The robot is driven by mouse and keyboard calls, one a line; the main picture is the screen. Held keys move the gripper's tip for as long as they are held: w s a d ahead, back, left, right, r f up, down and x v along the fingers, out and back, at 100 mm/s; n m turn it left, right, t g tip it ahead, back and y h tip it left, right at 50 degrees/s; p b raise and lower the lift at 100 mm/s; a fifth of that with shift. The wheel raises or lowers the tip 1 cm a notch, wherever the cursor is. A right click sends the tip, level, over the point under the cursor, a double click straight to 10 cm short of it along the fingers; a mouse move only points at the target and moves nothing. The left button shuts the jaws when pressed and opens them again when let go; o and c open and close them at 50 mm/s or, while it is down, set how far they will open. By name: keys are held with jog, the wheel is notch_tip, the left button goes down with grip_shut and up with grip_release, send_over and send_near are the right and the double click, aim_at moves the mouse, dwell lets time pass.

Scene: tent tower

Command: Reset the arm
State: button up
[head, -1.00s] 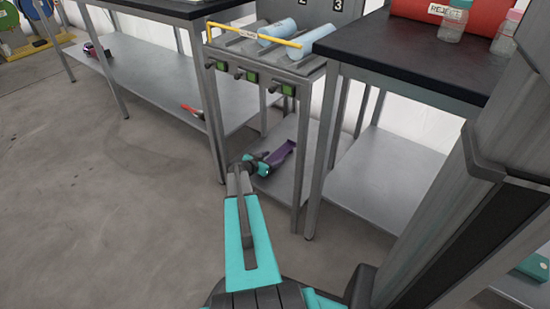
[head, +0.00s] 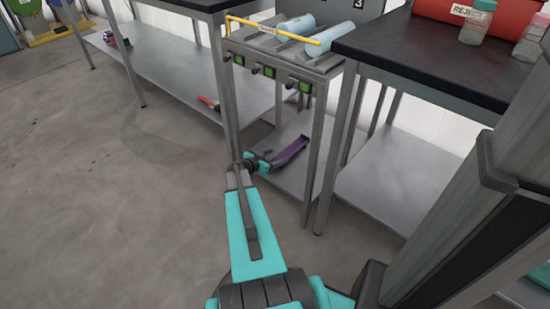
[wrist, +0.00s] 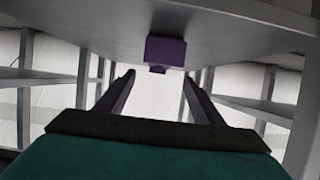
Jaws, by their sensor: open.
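My arm (head: 253,230) reaches forward from the bottom of the head view, toward the low shelf under the narrow rack. My gripper (wrist: 159,82) is open in the wrist view, with its two dark purple fingers apart and nothing gripped between them. In the head view a purple shape (head: 290,152) extends from my wrist over the low shelf; the fingers are hard to make out there. In the wrist view a purple block (wrist: 165,50) shows beyond the fingertips, against a grey surface. I cannot tell what it is.
The narrow rack (head: 290,62) holds light blue cylinders (head: 294,26) behind a yellow bar (head: 272,30). Black-topped tables stand left and right (head: 440,62) of it, their legs close to my wrist. A red-orange item (head: 209,103) lies on the left lower shelf. Floor (head: 130,200) at left is clear.

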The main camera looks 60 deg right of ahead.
dwell(0.5)
jog(key=shift+w+a+r, duration=0.15)
jog(key=shift+w+r, duration=0.05)
jog(key=shift+w, duration=0.05)
jog(key=w+a+r+n+t+p, duration=0.3)
jog(key=w+a+r+p, duration=0.2)
jog(key=w+a+p, duration=0.6)
jog(key=w+a+r+n+t+y+p, duration=0.15)
jog(key=a+p, duration=0.25)
jog(key=a, duration=0.5)
jog(key=w+a+r+n+g+y+p, duration=0.1)
jog(key=w+a+p, duration=0.25)
jog(key=a, duration=0.65)
jog(key=s+a+r+n+g+y+p, duration=0.1)
jog(key=s+a+n+y+p, duration=0.2)
jog(key=s+a, duration=0.5)
jog(key=s+a+r+n+g+y+p, duration=0.2)
jog(key=s+a+n+y+p, duration=0.2)
jog(key=a, duration=1.3)
jog(key=s+a+r+n+g+y+p, duration=0.2)
jog(key=s+a+n+p, duration=0.4)
jog(key=s+a, duration=0.5)
jog(key=shift+s+a+n+y, duration=0.3)
jog(key=shift+a+n+y, duration=0.5)
jog(key=shift+n, duration=0.45)
